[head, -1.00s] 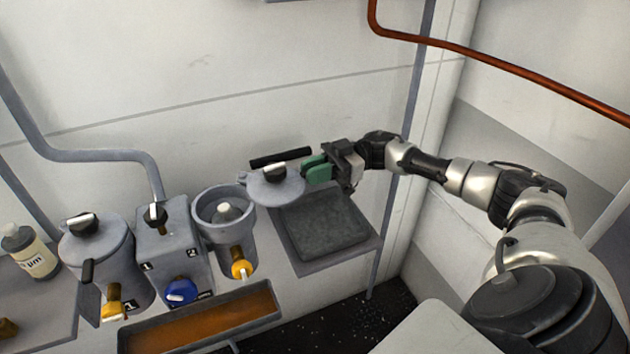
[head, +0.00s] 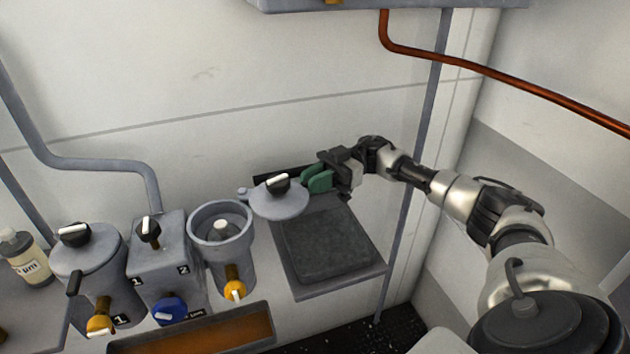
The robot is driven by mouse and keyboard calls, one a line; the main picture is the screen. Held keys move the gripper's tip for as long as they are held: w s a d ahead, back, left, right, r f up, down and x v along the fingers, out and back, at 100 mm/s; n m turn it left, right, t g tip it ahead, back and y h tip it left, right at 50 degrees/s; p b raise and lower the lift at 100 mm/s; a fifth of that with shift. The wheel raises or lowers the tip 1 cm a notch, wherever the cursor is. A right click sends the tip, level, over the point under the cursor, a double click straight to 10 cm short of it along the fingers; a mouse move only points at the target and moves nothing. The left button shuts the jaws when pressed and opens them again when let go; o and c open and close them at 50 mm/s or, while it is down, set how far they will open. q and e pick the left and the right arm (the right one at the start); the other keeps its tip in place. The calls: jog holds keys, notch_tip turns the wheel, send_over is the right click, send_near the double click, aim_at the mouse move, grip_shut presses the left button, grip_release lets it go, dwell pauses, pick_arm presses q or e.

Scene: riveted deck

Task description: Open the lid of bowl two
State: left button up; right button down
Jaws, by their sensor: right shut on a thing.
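Bowl two (head: 207,256) is the grey round vessel right of the grey box marked 1 and 2, and its top is uncovered, with a pale knob showing inside. Its grey lid (head: 276,205), with a black and white knob, is swung out to the right of the bowl, above the dark pad. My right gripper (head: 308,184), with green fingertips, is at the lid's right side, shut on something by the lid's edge. The exact grip point is hidden behind the lid. My left gripper is not in view.
Bowl one (head: 92,284), with its lid on, stands at the left beside the valve box (head: 157,262). A brown-orange tray (head: 215,338) lies in front. A dark square pad (head: 325,245) is below my right gripper. A labelled bottle (head: 25,258) stands far left.

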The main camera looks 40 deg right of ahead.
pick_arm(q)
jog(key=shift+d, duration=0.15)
pick_arm(e)
jog(key=c, duration=1.1)
grip_release()
pick_arm(q)
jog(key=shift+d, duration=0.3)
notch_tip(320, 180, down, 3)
jog(key=b, duration=0.3)
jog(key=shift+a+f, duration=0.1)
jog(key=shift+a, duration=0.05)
pick_arm(e)
jog(key=d, duration=1)
jog(key=shift+s+d, duration=0.1)
jog(key=shift+d, duration=0.3)
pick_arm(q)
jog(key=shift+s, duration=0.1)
